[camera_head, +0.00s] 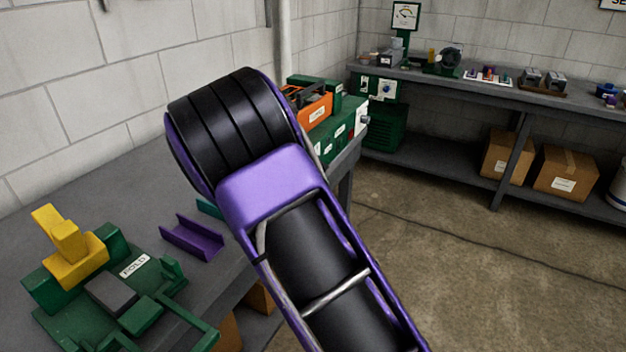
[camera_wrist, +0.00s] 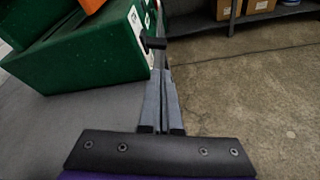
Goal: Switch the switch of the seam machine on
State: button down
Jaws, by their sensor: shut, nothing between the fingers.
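A green machine (camera_head: 333,130) with an orange part (camera_head: 309,108) on top stands at the far end of the left bench; I take it for the seam machine, but its labels are too small to read. In the wrist view its green body (camera_wrist: 85,55) fills the upper left. A small black lever or switch (camera_wrist: 153,43) sticks out at its right edge; whether it is on I cannot tell. My gripper (camera_wrist: 161,72) is shut and empty, its tips just below and near that black part; contact is unclear. In the head view my arm hides the gripper.
The left bench (camera_head: 120,185) holds a green and yellow fold tool (camera_head: 75,260) and a purple channel piece (camera_head: 192,238). A back bench (camera_head: 450,85) carries several tools, with cardboard boxes (camera_head: 567,172) beneath. The concrete floor (camera_head: 480,260) at right is clear.

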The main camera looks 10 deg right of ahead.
aim_at(322, 166)
jog(key=x, duration=0.9)
